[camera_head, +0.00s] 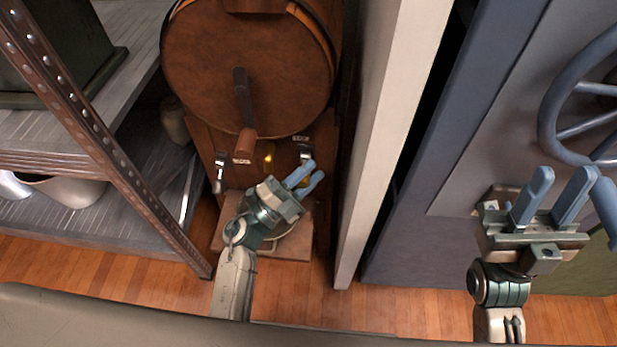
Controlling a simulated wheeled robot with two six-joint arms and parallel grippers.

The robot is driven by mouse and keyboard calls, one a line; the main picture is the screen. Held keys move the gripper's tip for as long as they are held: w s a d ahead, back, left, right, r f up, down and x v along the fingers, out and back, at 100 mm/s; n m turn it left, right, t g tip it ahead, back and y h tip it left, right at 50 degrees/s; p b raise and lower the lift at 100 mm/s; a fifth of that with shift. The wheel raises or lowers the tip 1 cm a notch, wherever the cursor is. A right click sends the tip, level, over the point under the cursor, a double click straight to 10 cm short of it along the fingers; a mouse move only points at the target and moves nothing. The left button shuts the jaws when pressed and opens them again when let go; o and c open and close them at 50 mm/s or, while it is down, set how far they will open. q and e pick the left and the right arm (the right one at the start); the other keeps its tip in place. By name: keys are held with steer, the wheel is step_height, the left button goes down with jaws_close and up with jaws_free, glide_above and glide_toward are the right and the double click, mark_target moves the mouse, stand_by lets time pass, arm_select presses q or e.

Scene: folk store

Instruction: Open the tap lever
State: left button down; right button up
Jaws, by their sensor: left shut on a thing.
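A wooden barrel (245,65) lies on a wooden stand, its round end facing me. A dark bar with a wooden grip (243,148) hangs in front of it. Below the barrel, a small brass-coloured part (269,157) shows. My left gripper (308,174) is low at the front of the stand, its blue fingers close together. A bit of yellowish metal shows at the fingers; I take it for the tap lever (303,183), mostly hidden by the gripper. My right gripper (566,180) is open and empty at the right, away from the barrel.
A metal shelf (110,140) with pots stands close on the left. A pale upright post (390,130) stands just right of the barrel. A spoked wheel (580,95) is at the far right, near my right gripper. A strip of wooden floor (410,312) is clear in front.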

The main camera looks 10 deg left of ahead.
arm_select(q)
steer(key=shift+f+m+h+b, duration=0.25)
steer(key=shift+m+h+b, duration=0.25)
steer(key=shift+b, duration=0.15)
steer(key=c, duration=1.1)
jaws_free()
steer(key=shift+s+a+f, duration=0.25)
steer(key=shift+s+a, duration=0.05)
steer(key=v, duration=0.5)
steer(key=shift+s+a+r, duration=0.1)
steer(key=shift+r, duration=0.1)
steer(key=s+a, duration=0.3)
steer(key=a, duration=0.1)
steer(key=s+a+p, duration=0.1)
steer(key=s+a, duration=0.3)
steer(key=shift+a+r, duration=0.1)
steer(key=shift+a, duration=0.05)
